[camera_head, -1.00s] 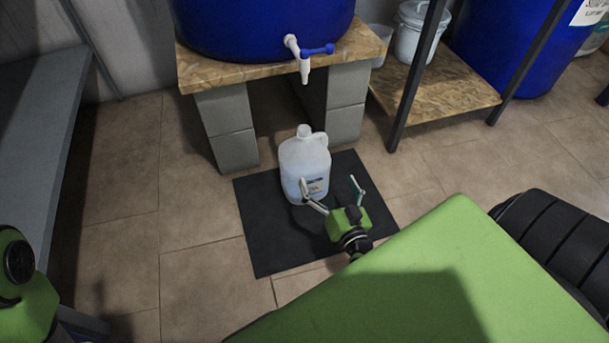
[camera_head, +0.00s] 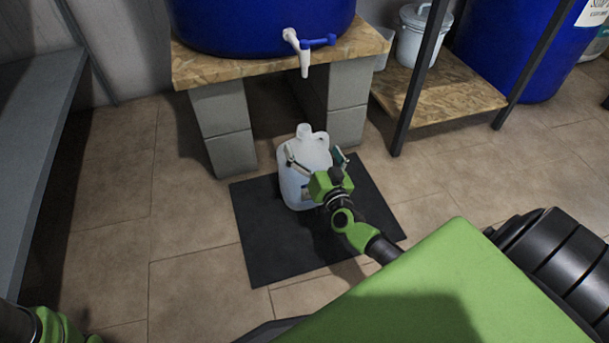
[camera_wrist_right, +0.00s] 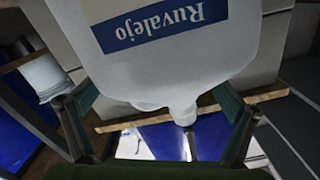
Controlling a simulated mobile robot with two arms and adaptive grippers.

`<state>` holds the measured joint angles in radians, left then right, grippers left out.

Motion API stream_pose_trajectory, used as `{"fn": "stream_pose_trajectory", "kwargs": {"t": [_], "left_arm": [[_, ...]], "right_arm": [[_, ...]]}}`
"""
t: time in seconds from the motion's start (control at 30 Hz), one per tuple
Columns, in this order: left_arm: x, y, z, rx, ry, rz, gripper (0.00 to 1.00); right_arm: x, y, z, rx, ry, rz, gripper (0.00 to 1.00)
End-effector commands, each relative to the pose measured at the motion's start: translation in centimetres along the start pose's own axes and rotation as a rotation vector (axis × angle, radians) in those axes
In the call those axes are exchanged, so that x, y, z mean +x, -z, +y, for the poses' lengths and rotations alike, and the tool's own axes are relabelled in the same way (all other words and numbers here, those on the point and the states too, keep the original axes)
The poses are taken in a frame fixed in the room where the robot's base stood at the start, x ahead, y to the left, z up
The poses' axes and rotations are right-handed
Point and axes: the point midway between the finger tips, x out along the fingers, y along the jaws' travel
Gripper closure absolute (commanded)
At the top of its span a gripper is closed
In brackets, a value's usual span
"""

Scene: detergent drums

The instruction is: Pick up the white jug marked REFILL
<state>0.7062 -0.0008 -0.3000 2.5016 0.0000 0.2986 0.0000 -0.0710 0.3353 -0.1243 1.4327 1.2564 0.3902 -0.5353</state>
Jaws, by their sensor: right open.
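A white translucent jug (camera_head: 297,185) stands upright on a dark mat (camera_head: 262,252), below the tap of a blue drum. My right gripper (camera_head: 315,158) is open at the jug's near side, one finger towards each side of its upper body. In the right wrist view the jug (camera_wrist_right: 225,50) appears upside down between the spread fingers. Its blue label (camera_wrist_right: 150,25) reads "Ruvalejo"; no REFILL marking is legible. Whether the fingers touch the jug I cannot tell. Of my left arm only a green and black part shows at the lower left; its gripper is out of view.
The blue drum (camera_head: 250,22) rests on a wooden board (camera_head: 215,68) over grey blocks (camera_head: 225,150), with a white tap (camera_head: 304,62) above the jug. A lidded white bucket (camera_head: 415,42) stands on a low wooden shelf (camera_head: 450,95) behind dark posts. Tiled floor is free at left.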

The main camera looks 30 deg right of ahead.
Motion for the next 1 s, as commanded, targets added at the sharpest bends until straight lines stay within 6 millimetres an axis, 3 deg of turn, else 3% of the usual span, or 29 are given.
{"fn": "stream_pose_trajectory", "kwargs": {"t": [0.1, 0.37, 0.63, 1.0], "left_arm": [[-0.90, 0.13, 0.15, 0.000, 0.001, -0.005, 0.63], [-0.80, 0.08, 0.14, 0.000, 0.001, -0.005, 0.63], [-0.80, 0.11, 0.15, 0.000, 0.000, -0.004, 0.63], [-0.50, 0.01, 0.10, -0.001, 0.000, -0.003, 0.63]], "right_arm": [[1.17, -0.21, 0.09, 0.000, 0.000, 0.000, 0.00], [1.37, -0.01, 0.03, -0.002, -0.001, -0.001, 0.00], [1.35, -0.03, 0.04, -0.002, 0.000, -0.001, 0.70], [1.49, 0.70, -0.19, 0.000, 0.000, 0.007, 0.73]]}}
